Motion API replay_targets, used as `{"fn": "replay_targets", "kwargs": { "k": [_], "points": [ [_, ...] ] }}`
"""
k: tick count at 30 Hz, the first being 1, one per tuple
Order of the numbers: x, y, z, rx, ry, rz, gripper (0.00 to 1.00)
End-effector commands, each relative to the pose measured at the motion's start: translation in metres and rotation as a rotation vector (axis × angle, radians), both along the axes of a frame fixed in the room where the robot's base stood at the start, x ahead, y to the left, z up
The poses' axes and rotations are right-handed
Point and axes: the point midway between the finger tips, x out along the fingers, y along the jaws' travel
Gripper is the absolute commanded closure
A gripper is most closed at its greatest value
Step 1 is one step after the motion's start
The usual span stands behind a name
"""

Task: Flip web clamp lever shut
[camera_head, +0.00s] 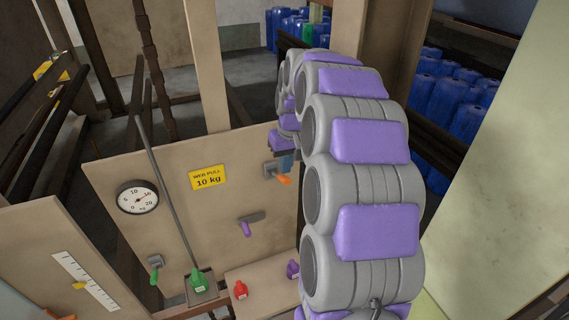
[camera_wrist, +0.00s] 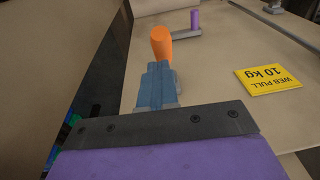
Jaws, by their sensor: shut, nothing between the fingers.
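An orange lever handle (camera_head: 284,180) sticks out from a grey bracket (camera_head: 270,170) near the right edge of the tan upright panel (camera_head: 215,222). My gripper (camera_head: 287,163), with blue fingers, is at this handle, mostly behind my arm in the head view. In the wrist view the fingers (camera_wrist: 158,68) are shut together and empty. The orange handle (camera_wrist: 160,42) shows just beyond their tips; I cannot tell whether they touch it. A purple-handled lever (camera_head: 247,227) is lower on the panel; it also shows in the wrist view (camera_wrist: 195,20). No label names the clamp.
A yellow "WEB PULL 10 kg" sign (camera_head: 208,177) and a round dial (camera_head: 137,197) are on the panel. A green-handled lever (camera_head: 154,273) is at lower left. Blue barrels (camera_head: 455,95) are behind.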

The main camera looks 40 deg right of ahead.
Motion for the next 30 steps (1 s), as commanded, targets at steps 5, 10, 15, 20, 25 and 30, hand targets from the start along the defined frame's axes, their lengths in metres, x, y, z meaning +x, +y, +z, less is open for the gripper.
{"fn": "replay_targets", "kwargs": {
  "k": [5,10,15,20,25,30],
  "points": [
    [-0.011,0.004,-0.015,-0.023,-0.100,0.000,1.00],
    [-0.021,0.006,-0.027,-0.053,-0.217,0.000,1.00],
    [-0.030,0.008,-0.043,-0.085,-0.340,-0.001,1.00],
    [-0.036,0.010,-0.058,-0.117,-0.461,-0.002,1.00],
    [-0.041,0.011,-0.076,-0.149,-0.585,-0.002,1.00],
    [-0.044,0.012,-0.094,-0.181,-0.709,-0.002,1.00]
  ]
}}
